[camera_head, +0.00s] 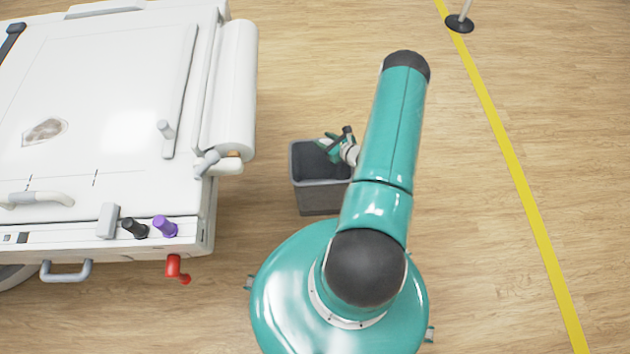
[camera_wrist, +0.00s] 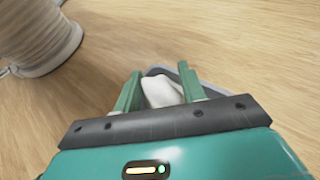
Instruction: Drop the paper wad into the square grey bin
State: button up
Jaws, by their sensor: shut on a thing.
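The square grey bin (camera_head: 318,197) stands on the wood floor, left of my arm in the head view. My gripper (camera_head: 328,145) is over the bin's opening, near its far rim. In the wrist view, the fingers of my gripper (camera_wrist: 160,92) are shut on the white paper wad (camera_wrist: 160,91). A part of the grey bin's rim (camera_wrist: 186,76) shows just beyond the wad.
A white wheeled table (camera_head: 110,130) with a paper roll (camera_head: 231,90) at its end stands left of the bin. A red handle (camera_head: 177,268) sticks out below it. A post with a dark base (camera_head: 459,24) stands by a yellow floor line (camera_head: 510,150). Floor between is clear.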

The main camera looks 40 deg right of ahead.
jog(key=shift+w+d+f, duration=0.15)
jog(key=shift+w+f, duration=0.15)
jog(key=shift+f, duration=0.25)
jog(key=shift+s+f, duration=0.2)
jog(key=shift+f, duration=2.6)
jog(key=o, duration=1)
jog(key=v, duration=1.3)
jog(key=shift+s+r, duration=0.25)
jog(key=shift+s, duration=0.1)
